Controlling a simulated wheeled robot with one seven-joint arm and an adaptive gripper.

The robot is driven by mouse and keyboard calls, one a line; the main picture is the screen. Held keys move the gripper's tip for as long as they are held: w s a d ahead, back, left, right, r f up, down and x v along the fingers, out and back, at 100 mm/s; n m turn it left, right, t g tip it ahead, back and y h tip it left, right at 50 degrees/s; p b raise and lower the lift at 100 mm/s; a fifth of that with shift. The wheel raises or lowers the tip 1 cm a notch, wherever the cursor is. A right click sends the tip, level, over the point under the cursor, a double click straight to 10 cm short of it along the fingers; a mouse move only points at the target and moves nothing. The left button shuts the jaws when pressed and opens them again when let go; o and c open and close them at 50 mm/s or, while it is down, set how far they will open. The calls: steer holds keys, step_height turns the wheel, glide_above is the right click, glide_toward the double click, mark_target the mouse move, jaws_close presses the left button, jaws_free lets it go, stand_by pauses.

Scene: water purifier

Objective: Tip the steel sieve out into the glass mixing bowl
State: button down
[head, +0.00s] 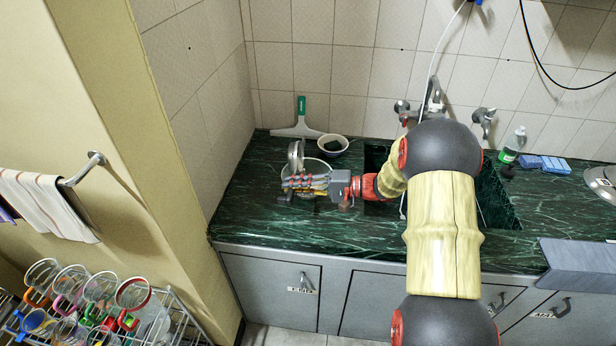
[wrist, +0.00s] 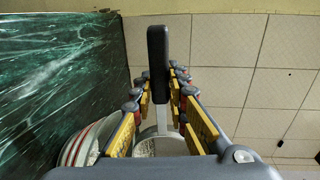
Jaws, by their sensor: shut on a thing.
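My gripper (head: 300,183) is over the left part of the counter, shut on the handle of the steel sieve (head: 296,153). In the wrist view, the dark handle (wrist: 158,60) stands between the fingers, and part of the sieve's round steel body (wrist: 155,145) shows beyond them. In the head view the sieve looks tilted on edge, above the glass mixing bowl (head: 311,163). The gripper and sieve cover part of the bowl. I cannot see what the sieve or bowl holds.
A small pale bowl (head: 333,144) with something dark in it stands just behind. A squeegee (head: 300,122) leans at the back wall. The sink and tap (head: 434,100) lie to the right. A bowl with red bands (wrist: 82,145) shows in the wrist view.

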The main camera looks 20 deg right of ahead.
steer(key=shift+s+d+t+y+b, duration=0.3)
steer(key=shift+y+b, duration=0.25)
steer(key=shift+b, duration=0.65)
steer(key=shift+s+d+t+y+b, duration=0.15)
steer(key=shift+t+y+b, duration=0.35)
steer(key=shift+b, duration=0.65)
steer(key=shift+s+d+f+t+y+b, duration=0.15)
steer(key=shift+d+t+y+b, duration=0.35)
steer(key=shift+y+b, duration=0.65)
stand_by(0.3)
